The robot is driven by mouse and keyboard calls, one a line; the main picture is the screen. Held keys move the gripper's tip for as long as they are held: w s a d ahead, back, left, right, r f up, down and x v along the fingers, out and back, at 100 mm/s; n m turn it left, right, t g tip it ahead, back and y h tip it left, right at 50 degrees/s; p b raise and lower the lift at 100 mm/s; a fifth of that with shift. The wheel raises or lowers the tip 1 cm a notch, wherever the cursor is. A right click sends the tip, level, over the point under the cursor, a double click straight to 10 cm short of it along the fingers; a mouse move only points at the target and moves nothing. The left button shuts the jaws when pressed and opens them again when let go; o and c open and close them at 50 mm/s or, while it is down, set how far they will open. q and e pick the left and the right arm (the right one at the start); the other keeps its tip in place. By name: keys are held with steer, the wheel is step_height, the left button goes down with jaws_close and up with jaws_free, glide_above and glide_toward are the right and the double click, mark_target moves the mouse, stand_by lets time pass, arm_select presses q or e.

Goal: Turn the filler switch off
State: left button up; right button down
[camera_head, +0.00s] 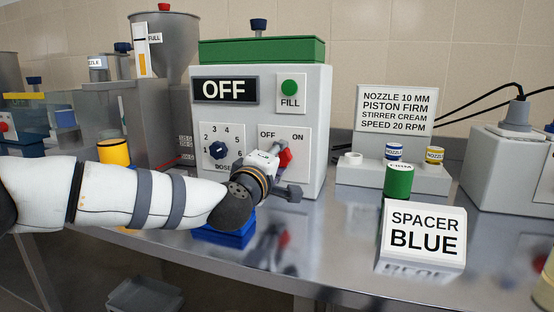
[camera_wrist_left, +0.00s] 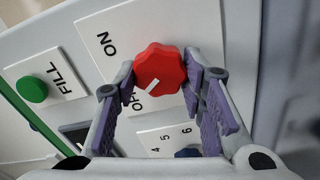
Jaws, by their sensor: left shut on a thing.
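The filler (camera_head: 318,112) is a light grey box with a green top on the steel bench. Its display (camera_head: 224,90) reads OFF. The red filler switch (camera_head: 285,157) is on a white plate marked OFF and ON. In the left wrist view the red switch (camera_wrist_left: 160,68) has its white pointer line turned toward OFF. My left gripper (camera_head: 281,170) is shut on the switch; its purple-padded fingers (camera_wrist_left: 161,76) lie on either side of it. In the head view the gripper partly hides the switch. My right gripper is out of view.
A dose dial (camera_head: 219,150) and a green FILL button (camera_head: 289,87) sit on the same face. A blue block (camera_head: 226,236) is under my left forearm. A SPACER BLUE sign (camera_head: 424,235) and a green cylinder (camera_head: 398,181) stand to the right. Bench between is clear.

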arm_select(q)
steer(key=shift+d, duration=0.1)
steer(key=o, duration=1.1)
steer(key=shift+o, duration=0.2)
steer(key=v, duration=1.2)
